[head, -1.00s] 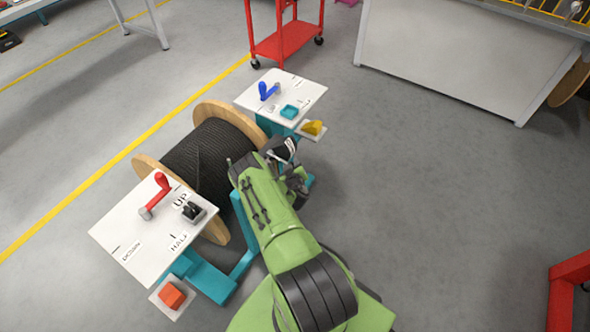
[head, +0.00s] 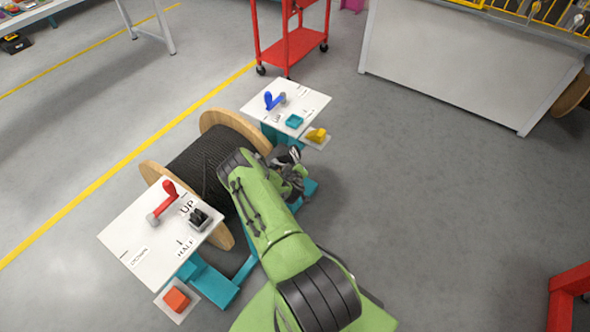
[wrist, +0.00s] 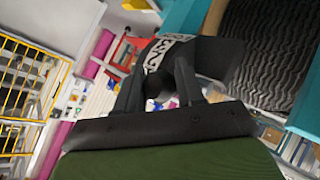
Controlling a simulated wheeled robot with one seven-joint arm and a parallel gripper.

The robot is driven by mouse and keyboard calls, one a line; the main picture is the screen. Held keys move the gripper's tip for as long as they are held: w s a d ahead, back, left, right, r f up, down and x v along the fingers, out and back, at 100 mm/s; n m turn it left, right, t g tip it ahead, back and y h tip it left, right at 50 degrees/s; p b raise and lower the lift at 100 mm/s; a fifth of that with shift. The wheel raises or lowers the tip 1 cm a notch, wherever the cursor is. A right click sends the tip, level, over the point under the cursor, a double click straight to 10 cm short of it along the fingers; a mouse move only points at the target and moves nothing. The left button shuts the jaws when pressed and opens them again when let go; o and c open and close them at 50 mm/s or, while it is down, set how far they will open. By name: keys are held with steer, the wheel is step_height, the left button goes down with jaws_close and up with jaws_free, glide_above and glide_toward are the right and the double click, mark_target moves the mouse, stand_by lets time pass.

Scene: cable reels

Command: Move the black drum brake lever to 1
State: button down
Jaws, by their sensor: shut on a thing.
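My gripper (wrist: 157,78) is shut on the black drum brake lever (wrist: 205,55); its dark end sits between the two fingers in the wrist view. A white strip with black marks (wrist: 172,40) lies just beyond the fingertips; I cannot read its numbers or the lever's setting. In the head view my gripper (head: 292,180) is at the right side of the cable drum (head: 200,165), partly hidden by my green arm. The lever is barely discernible there.
A white panel (head: 140,235) with a red lever (head: 167,197) and a black switch (head: 199,217) stands left of my arm. A second white panel (head: 312,103) with a blue lever (head: 272,100) stands behind. A red cart (head: 295,45) is farther back.

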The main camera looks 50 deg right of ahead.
steer(key=shift+w+d+r, duration=0.2)
steer(key=shift+w+r, duration=0.2)
steer(key=shift+r, duration=0.1)
steer(key=c, duration=1.1)
jaws_free()
steer(key=shift+o, duration=1.6)
steer(key=shift+s+a+f, duration=0.1)
steer(key=shift+s+f, duration=0.05)
steer(key=v, duration=1.5)
steer(key=shift+s+a, duration=0.25)
steer(key=shift+s, duration=0.05)
